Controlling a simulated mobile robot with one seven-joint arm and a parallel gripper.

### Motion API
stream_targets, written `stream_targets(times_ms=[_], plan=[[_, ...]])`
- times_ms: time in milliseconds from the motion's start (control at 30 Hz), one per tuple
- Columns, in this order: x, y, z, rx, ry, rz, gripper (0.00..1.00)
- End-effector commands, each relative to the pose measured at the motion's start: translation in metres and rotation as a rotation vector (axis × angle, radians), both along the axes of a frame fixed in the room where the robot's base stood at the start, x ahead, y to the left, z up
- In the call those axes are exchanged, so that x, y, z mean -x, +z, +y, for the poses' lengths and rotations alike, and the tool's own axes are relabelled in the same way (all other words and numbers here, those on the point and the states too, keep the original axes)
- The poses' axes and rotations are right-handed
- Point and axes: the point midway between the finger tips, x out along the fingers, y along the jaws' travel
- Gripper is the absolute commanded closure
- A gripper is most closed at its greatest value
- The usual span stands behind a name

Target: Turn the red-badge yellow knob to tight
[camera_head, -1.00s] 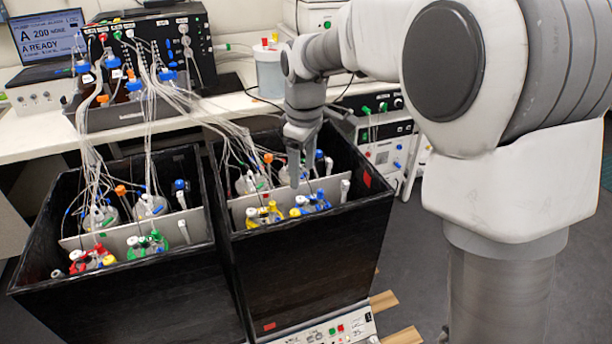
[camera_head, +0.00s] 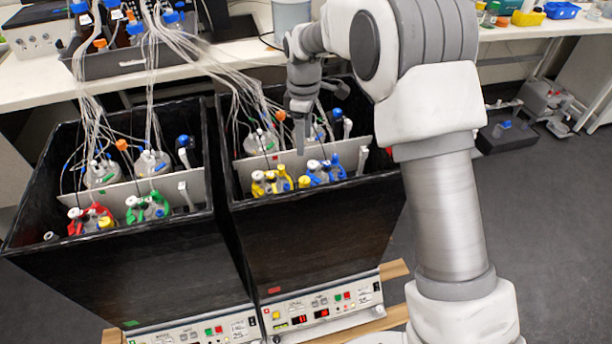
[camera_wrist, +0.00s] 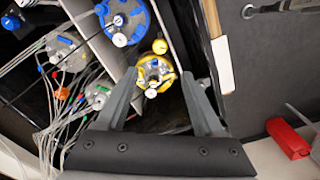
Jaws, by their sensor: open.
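The right black box (camera_head: 320,225) has a red badge (camera_head: 274,290) low on its front. Inside it, by its front wall, are a flask with yellow caps (camera_head: 271,184) and one with blue caps (camera_head: 322,172). A yellow knob (camera_head: 304,181) sits between them; it also shows in the wrist view (camera_wrist: 159,46). My gripper (camera_head: 301,150) is open and points down above the box. In the wrist view its fingers (camera_wrist: 158,75) are spread beside the yellow flask (camera_wrist: 153,75), with the knob just beyond the tips. I cannot tell the height gap or the knob's turn.
The left black box (camera_head: 110,270) has a green badge (camera_head: 130,323), red- and green-capped flasks, and its own yellow knob (camera_head: 106,222). Thin tubes run from the bench to both boxes. A pale divider (camera_head: 345,153) stands behind the front flasks. Open floor lies to the right.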

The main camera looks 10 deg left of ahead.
Motion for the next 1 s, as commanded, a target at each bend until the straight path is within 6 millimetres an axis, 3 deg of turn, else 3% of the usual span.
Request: stream_targets(times_ms=[300, 600, 800, 1000], plan=[[0.001, -0.074, -0.001, 0.004, -0.001, 0.004, 0.31], [0.001, -0.130, -0.001, 0.003, -0.001, 0.002, 0.31], [0.000, -0.147, -0.001, 0.001, -0.002, 0.001, 0.31], [0.000, -0.150, -0.001, 0.000, -0.002, -0.001, 0.31]])
